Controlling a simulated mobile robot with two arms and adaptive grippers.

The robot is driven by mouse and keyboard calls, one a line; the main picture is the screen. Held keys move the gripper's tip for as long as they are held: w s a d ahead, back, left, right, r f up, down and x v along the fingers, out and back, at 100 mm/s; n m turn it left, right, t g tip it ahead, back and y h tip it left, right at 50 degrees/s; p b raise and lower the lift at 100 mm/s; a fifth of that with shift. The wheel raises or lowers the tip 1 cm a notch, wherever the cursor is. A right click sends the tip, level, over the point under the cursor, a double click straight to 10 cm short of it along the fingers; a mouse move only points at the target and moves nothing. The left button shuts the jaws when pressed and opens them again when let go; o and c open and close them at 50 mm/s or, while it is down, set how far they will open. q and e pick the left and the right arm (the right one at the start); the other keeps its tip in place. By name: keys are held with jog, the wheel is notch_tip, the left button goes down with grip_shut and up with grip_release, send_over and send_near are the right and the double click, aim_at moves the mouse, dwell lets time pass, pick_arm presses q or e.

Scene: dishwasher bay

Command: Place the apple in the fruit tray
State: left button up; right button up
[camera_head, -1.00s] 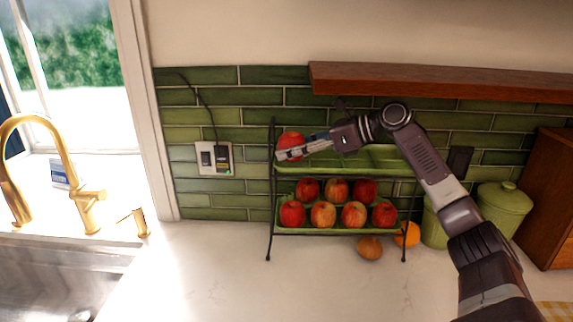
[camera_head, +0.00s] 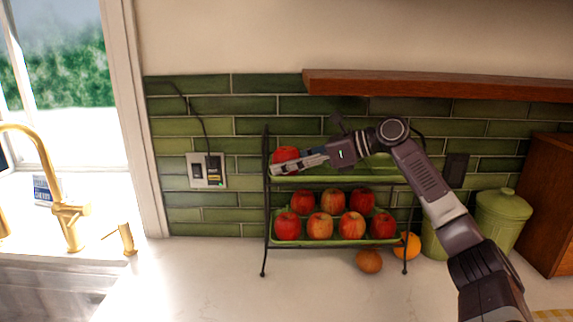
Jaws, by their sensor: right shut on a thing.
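A red apple (camera_head: 285,154) is at the left end of the upper green fruit tray (camera_head: 392,174) of a black wire rack (camera_head: 266,215). My right gripper (camera_head: 284,167) is shut on this apple and partly covers it from the front. The gripper and arm hide much of the upper tray, so I cannot tell whether the apple touches it. The lower green tray (camera_head: 335,241) holds several red apples (camera_head: 320,226) in two rows. My left gripper is not in view.
An orange (camera_head: 408,245) and a smaller orange-brown fruit (camera_head: 369,261) lie by the rack's right foot. Green canisters (camera_head: 503,215) stand to the right. A wooden shelf (camera_head: 430,87) hangs above. The counter (camera_head: 215,285) left of and before the rack is clear.

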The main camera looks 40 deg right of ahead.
jog(key=o, duration=1.1)
jog(key=shift+s+a+f+g, duration=0.1)
jog(key=shift+a+f+g, duration=0.05)
jog(key=shift+f, duration=0.5)
jog(key=shift+a+f+g, duration=0.1)
jog(key=shift+f+g, duration=0.05)
jog(key=shift+f, duration=0.45)
jog(key=shift+o, duration=0.9)
jog(key=shift+a, duration=0.1)
jog(key=shift+r, duration=0.35)
jog(key=shift+r+p, duration=0.4)
jog(key=shift+r, duration=0.1)
jog(key=s+d+b, duration=0.2)
jog(key=shift+s+d+r, duration=0.15)
jog(key=shift+d, duration=0.2)
jog(key=v, duration=0.2)
jog(key=b+v, duration=0.1)
jog(key=v, duration=0.2)
jog(key=b+v, duration=0.1)
jog(key=v, duration=0.1)
jog(key=shift+s+r, duration=0.15)
jog(key=shift+r, duration=0.2)
jog(key=shift+v, duration=0.75)
